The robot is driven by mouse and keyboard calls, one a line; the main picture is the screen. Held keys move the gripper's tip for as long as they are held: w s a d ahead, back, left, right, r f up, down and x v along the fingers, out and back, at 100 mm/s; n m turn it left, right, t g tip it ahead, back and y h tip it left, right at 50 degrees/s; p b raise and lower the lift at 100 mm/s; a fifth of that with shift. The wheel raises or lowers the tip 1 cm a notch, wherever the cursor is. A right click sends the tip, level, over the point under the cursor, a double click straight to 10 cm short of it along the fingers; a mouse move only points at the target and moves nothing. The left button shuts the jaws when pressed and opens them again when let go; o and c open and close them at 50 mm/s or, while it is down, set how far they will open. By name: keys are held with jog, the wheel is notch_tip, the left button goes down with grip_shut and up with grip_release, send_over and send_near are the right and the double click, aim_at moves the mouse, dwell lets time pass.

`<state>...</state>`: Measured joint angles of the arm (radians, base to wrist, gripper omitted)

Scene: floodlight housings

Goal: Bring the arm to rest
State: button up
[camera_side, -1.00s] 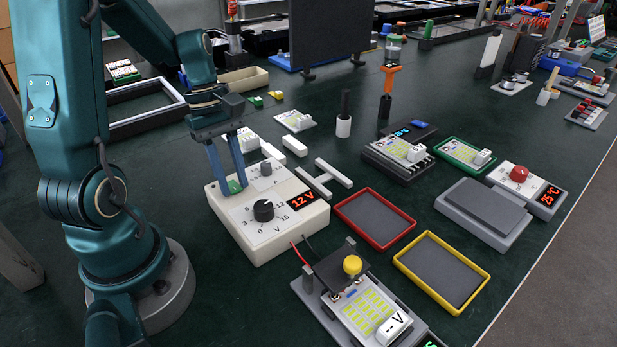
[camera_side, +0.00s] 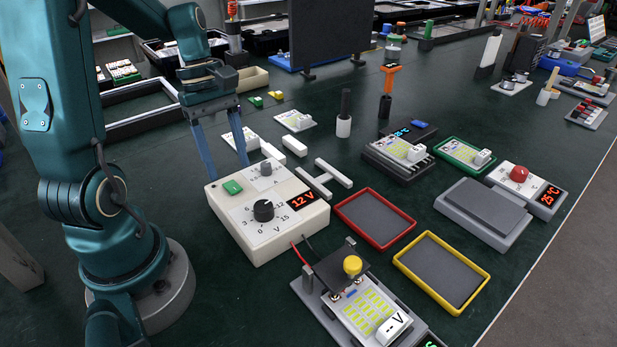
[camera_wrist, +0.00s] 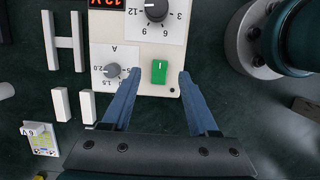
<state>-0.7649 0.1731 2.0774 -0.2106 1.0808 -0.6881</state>
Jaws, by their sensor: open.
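My gripper (camera_side: 228,172) is open and empty, with its two blue fingers pointing down above the back left edge of the white power supply (camera_side: 262,250). The power supply has a black knob, a smaller grey knob, a red display reading 12 V and a green switch (camera_side: 232,187). In the wrist view my gripper (camera_wrist: 155,78) has its fingers spread, and the green switch (camera_wrist: 159,71) lies between and just beyond their tips. The fingers look clear of the switch.
White blocks (camera_side: 294,146) and an H-shaped white piece (camera_side: 323,178) lie behind the supply.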

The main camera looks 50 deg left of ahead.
jog(key=shift+v, duration=0.8)
jog(key=shift+w+d+r, duration=0.15)
jog(key=shift+d, duration=0.15)
jog(key=s+d+r+m+t+y, duration=0.1)
jog(key=s+d+r+m+t, duration=0.1)
jog(key=d+m, duration=0.4)
jog(key=s+d+r+m+t+y, duration=0.2)
jog(key=d+m, duration=0.3)
jog(key=m, duration=0.7)
jog(key=shift+d+r+t, duration=0.35)
jog(key=shift+t, duration=0.45)
